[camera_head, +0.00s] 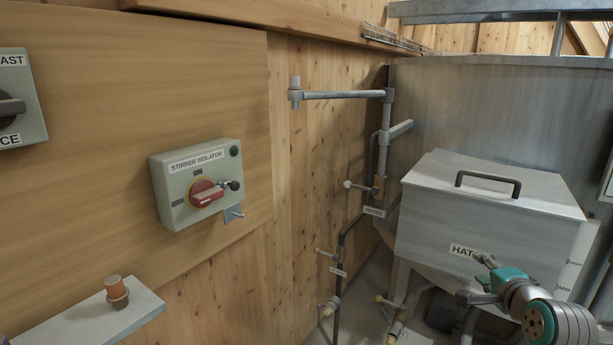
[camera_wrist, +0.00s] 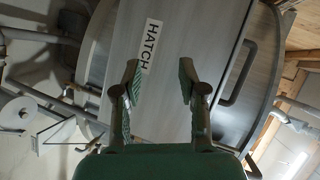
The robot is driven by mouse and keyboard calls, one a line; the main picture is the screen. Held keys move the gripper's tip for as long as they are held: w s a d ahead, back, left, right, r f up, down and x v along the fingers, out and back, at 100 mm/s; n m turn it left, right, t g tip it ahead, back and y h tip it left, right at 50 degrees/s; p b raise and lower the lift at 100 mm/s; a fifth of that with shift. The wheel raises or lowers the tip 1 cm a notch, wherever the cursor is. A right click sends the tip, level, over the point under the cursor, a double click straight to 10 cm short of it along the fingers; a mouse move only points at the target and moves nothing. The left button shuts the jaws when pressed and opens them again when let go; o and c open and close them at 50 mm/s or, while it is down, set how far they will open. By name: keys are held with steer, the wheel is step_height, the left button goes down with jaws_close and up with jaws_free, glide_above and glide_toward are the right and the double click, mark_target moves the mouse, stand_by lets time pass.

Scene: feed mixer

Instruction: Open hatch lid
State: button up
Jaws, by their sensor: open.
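The hatch lid (camera_head: 500,182) is a grey metal cover on top of the metal hopper box at the right of the head view. It looks shut. A dark bar handle (camera_head: 488,184) stands on it. In the wrist view the handle (camera_wrist: 237,73) is right of my fingers, and a white HATCH label (camera_wrist: 151,46) is on the metal at their upper left. My gripper (camera_head: 484,268) is in front of the box in the head view, near the label. In the wrist view my gripper (camera_wrist: 159,82) has its fingers apart with nothing between them, clear of the handle.
A stirrer isolator box (camera_head: 198,182) with a red knob is on the wooden wall at left. A small shelf (camera_head: 92,320) holds an orange-topped item. Pipes with valves and a rinse label (camera_head: 374,211) run left of the hopper. The large tank (camera_head: 460,105) rises behind.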

steer(key=s+a+f+n, duration=0.3)
steer(key=s+a+f, duration=0.4)
steer(key=s+f, duration=0.4)
steer(key=s+a+f+n, duration=0.4)
steer(key=s+a+f, duration=0.2)
steer(key=s+f, duration=0.6)
steer(key=s+a+f+n, duration=0.2)
steer(key=s, duration=0.5)
steer(key=s+a+f+n, duration=0.2)
steer(key=s+a+f, duration=0.1)
steer(key=s, duration=0.3)
steer(key=s+a+r+n+y, duration=0.1)
steer(key=s+r+n, duration=0.2)
steer(key=s, duration=0.5)
steer(key=s+a+r+n, duration=0.1)
steer(key=s+r+n, duration=0.2)
steer(key=s, duration=0.5)
steer(key=shift+s+a+y, duration=0.15)
steer(key=shift+s+y, duration=0.2)
steer(key=shift+y, duration=0.05)
steer(key=shift+w+t, duration=0.1)
steer(key=shift+t, duration=0.2)
